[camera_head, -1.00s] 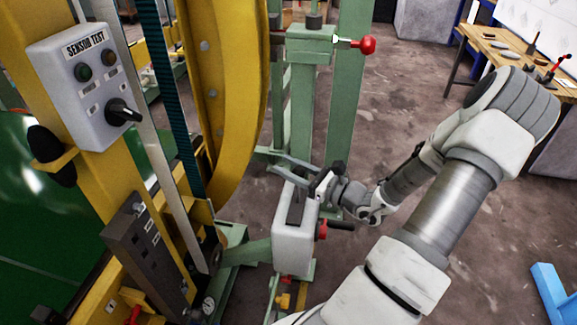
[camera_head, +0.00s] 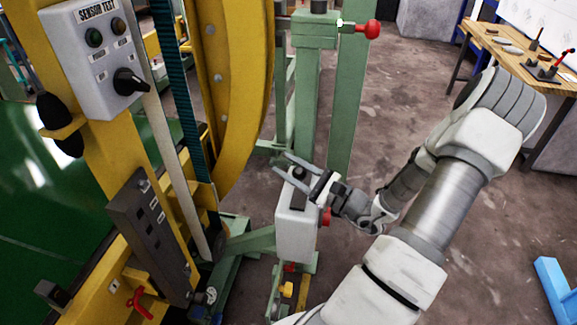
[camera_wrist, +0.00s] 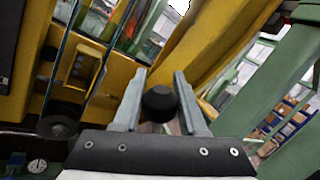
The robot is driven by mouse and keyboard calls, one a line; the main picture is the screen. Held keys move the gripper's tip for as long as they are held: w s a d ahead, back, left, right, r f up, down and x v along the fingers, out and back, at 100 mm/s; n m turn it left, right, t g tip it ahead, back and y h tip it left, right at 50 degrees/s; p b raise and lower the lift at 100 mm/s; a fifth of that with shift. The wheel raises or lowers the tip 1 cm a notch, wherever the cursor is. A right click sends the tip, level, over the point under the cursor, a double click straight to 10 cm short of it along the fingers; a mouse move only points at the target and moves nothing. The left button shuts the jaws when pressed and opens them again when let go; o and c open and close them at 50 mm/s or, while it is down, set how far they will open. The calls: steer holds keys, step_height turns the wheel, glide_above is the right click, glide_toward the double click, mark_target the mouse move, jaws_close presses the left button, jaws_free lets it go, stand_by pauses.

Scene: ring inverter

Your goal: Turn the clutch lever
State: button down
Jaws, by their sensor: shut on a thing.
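The clutch lever appears to be the black knob-ended lever (camera_head: 298,173) on top of the light grey box (camera_head: 294,234). In the wrist view its round black knob (camera_wrist: 160,103) sits between my two finger plates. My gripper (camera_head: 281,162) reaches in from the right over the top of the box, with its fingers around the knob and their tips extending past it to the left. In the wrist view my gripper (camera_wrist: 160,84) is shut on the knob.
A sensor test box (camera_head: 95,60) with a black rotary switch hangs on the yellow frame at left. The yellow ring (camera_head: 235,100) and green posts (camera_head: 340,110) stand close behind my gripper. A red knob (camera_head: 367,27) projects above.

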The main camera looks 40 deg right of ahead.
steer(key=shift+s+a+f, duration=0.1)
steer(key=shift+c, duration=2.2)
jaws_free()
steer(key=p+v, duration=0.1)
steer(key=v, duration=1.6)
steer(key=shift+s+p, duration=0.25)
steer(key=shift+p, duration=0.15)
